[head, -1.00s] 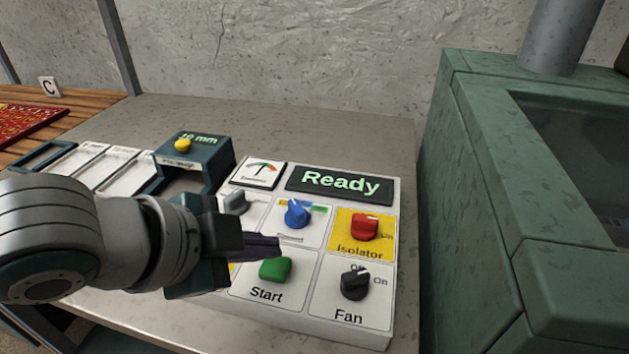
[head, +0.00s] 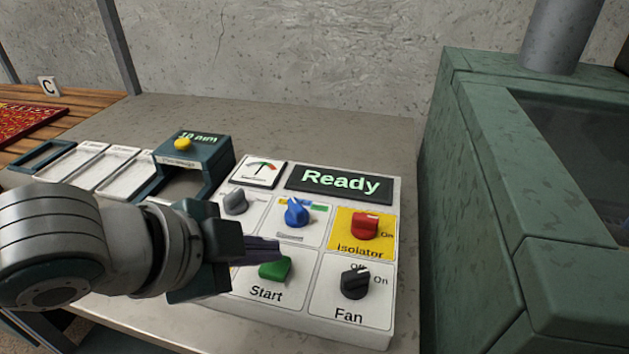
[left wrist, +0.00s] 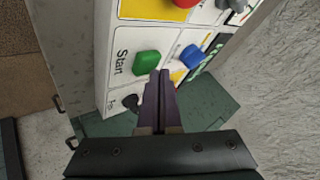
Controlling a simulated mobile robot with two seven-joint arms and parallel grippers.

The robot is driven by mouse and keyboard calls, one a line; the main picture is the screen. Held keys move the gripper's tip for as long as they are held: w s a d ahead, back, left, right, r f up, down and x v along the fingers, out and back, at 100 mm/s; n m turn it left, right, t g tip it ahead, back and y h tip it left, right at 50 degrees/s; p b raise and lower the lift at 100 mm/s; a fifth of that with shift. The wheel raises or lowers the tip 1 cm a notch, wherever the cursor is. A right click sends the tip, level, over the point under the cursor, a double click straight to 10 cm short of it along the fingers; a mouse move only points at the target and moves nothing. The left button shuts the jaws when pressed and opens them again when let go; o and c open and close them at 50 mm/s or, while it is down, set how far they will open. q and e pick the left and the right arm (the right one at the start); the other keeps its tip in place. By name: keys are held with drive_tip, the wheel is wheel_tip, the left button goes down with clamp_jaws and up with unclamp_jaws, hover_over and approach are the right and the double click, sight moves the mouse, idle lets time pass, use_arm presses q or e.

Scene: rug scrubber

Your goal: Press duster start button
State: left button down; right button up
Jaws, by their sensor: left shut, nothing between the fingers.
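The green Start button (head: 275,269) sits at the lower left of the white control panel (head: 300,322). It also shows in the left wrist view (left wrist: 147,64). My left gripper (head: 278,250) is shut and empty. In the head view its fingertips overlap the upper edge of the button. In the left wrist view the fingertips (left wrist: 160,74) end just beside the button; I cannot tell whether they touch it. The display (head: 340,182) reads "Ready". My right gripper is not in view.
A grey knob (head: 236,202), blue knob (head: 297,212), red Isolator knob (head: 365,226) and black Fan knob (head: 355,283) surround the button. A large green machine (head: 470,200) stands to the right. A dark unit with a yellow button (head: 183,144) stands behind my left arm.

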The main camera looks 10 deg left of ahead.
sight(266, 270)
use_arm(q)
drive_tip(key=shift+f+b, duration=0.3)
drive_tip(key=shift+f, duration=0.25)
idle(0.6)
drive_tip(key=shift+r, duration=0.1)
drive_tip(key=shift+r+p, duration=0.9)
drive_tip(key=shift+p, duration=0.3)
wheel_tip(266, 270, up, 5)
drive_tip(key=p, duration=0.5)
drive_tip(key=shift+p, duration=0.3)
